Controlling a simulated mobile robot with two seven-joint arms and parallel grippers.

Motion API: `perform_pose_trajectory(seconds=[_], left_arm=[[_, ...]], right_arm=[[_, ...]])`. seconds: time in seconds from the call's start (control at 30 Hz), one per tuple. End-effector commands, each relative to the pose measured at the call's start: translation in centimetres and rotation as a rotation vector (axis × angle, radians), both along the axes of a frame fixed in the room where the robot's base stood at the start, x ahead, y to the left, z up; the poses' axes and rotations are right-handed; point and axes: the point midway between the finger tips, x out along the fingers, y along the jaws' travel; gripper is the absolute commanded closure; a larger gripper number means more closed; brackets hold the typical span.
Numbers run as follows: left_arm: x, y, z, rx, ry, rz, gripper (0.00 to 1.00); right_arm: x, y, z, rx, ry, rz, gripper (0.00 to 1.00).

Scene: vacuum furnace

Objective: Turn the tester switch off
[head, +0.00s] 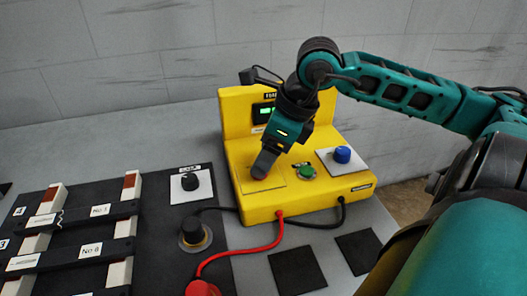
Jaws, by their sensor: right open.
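The yellow tester (310,200) stands on the grey bench with a lit green display (264,110) on its upright back. On its top are a green button (307,172) and a blue knob (342,154) on a white plate. I cannot tell from their looks which one is the switch, or how it is set. My right gripper (260,172) points down over the left part of the tester's top, left of the green button. It is open, with nothing seen in it; whether it touches the top is unclear. My left gripper is not in view.
Red (249,250) and black (318,224) leads run from the tester's front. A black knob (190,181) on a white plate and a round black-topped part (194,234) stand to the left. A rack of dark bars (85,221) fills the lower left. Two black squares (297,270) lie in front.

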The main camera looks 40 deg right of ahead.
Motion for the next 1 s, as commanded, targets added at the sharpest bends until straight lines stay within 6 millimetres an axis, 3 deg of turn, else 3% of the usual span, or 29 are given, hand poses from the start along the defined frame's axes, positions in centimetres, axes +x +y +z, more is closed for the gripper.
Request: perform_pose_trajectory(seconds=[0.3, 0.83, 1.0], left_arm=[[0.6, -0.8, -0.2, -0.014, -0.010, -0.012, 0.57], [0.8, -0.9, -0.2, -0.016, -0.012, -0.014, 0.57], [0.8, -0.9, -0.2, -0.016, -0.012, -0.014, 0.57]], right_arm=[[0.4, 0.2, -1.6, -0.002, 0.006, -0.001, 0.32], [0.5, 0.4, -1.8, 0.004, 0.005, -0.004, 0.32], [0.5, 0.4, -1.8, 0.004, 0.005, -0.004, 0.48]])
